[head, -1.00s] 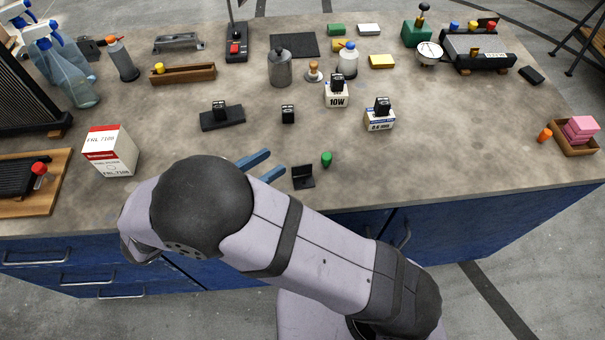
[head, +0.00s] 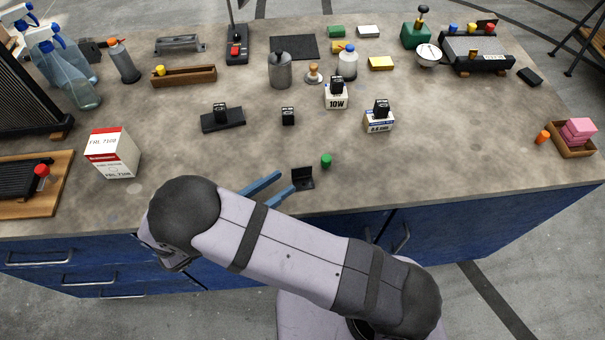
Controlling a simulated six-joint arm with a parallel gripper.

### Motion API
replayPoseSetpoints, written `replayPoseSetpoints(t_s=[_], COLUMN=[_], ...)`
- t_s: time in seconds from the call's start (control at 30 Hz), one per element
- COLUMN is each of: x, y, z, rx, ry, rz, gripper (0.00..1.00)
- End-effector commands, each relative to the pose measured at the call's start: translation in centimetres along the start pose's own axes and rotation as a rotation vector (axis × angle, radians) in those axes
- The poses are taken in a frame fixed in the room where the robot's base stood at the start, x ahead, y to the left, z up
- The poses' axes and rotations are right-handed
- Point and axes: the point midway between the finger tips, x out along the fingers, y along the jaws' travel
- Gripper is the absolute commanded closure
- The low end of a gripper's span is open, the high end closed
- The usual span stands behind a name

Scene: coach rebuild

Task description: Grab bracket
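A small black L-shaped bracket (head: 303,180) stands near the front edge of the workbench, one leaf flat and one upright. My gripper (head: 287,181) has two blue fingers, spread apart with a gap between them. It is open and empty. Its fingertips point at the bracket from its left side and are very close to it. I cannot tell whether the lower fingertip touches it. The gripper's base is hidden behind my arm.
A small green cylinder (head: 326,160) stands just right of the bracket. A red and white box (head: 112,153) stands to the left. A grey metal bracket-like part (head: 180,43) lies at the back left. The bench (head: 440,165) is clear at front right.

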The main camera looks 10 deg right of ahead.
Motion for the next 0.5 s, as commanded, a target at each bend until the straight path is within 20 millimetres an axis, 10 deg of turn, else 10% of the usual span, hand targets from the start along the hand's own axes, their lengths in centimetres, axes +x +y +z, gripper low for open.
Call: replayPoseSetpoints(t_s=[0.5], x=[4.9], y=[-0.4], z=[0.4], rx=[-0.001], ry=[0.0], rz=[0.001], gripper=[0.7])
